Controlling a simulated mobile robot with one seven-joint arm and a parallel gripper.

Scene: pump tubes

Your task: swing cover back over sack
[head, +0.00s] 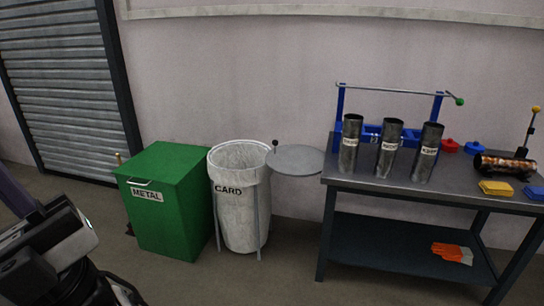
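The white sack (238,212) labelled CARD hangs in a metal stand, its round mouth open at the top. The grey round cover (297,160) is swung out to the right of the sack, lying flat between the sack and the workbench. A small dark knob (275,143) stands at the cover's left edge, close to the sack's rim. Part of my arm shows at the lower left, well apart from the sack and the cover. I cannot make out the gripper's fingertips or whether they hold anything.
A green METAL bin (165,205) stands left of the sack. A workbench (350,182) at right carries several upright metal tubes, a blue rack (372,131) and coloured parts. Orange gloves (451,250) lie on its lower shelf. The floor before the sack is clear.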

